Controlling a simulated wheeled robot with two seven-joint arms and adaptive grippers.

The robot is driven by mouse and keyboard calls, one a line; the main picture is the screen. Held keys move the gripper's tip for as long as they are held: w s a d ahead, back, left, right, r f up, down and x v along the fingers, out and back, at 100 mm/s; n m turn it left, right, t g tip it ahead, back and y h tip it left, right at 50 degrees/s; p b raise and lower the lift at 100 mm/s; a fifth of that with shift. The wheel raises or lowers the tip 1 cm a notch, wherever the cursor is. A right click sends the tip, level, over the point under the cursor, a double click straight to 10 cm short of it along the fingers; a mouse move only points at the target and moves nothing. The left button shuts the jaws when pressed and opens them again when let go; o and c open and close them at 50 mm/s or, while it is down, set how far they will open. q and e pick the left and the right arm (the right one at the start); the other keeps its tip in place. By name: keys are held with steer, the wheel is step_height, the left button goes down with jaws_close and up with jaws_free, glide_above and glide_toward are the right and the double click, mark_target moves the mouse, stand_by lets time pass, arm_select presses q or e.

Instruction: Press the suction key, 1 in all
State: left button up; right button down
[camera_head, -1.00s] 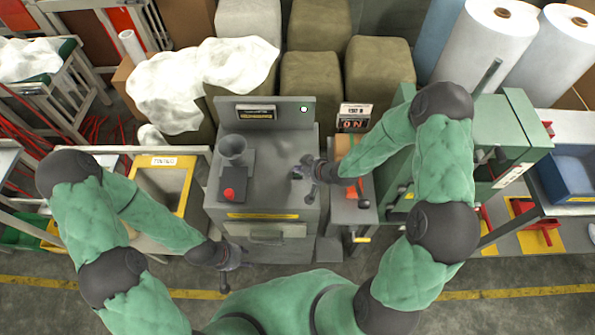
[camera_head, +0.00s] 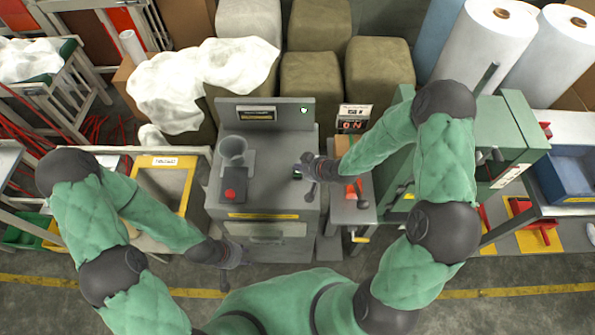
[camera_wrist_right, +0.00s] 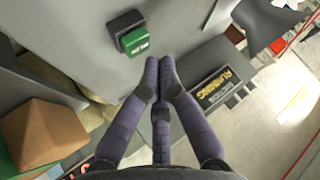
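The suction key is a small green block with white lettering in a dark housing. In the right wrist view the key (camera_wrist_right: 138,40) sits on the grey machine top, just beyond my fingertips. In the head view the key (camera_head: 297,175) shows as a small dark and green spot on the machine's right side. My right gripper (camera_head: 302,170) is next to it; in the wrist view its fingers (camera_wrist_right: 160,66) are together with nothing between them. A small gap seems to separate them from the key. My left gripper (camera_head: 237,262) hangs in front of the machine; its fingers are too small to read.
The grey machine (camera_head: 262,199) carries a red button (camera_head: 230,194), a grey cup (camera_head: 233,150) and a display (camera_head: 256,113); the display (camera_wrist_right: 218,88) reads "RUNNING" in the wrist view. A yellow-rimmed bin (camera_head: 160,162) is at left.

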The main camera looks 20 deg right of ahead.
mark_target(299, 173)
steer(key=shift+r+p, duration=1.9)
steer(key=shift+r, duration=0.65)
steer(key=shift+f, duration=0.1)
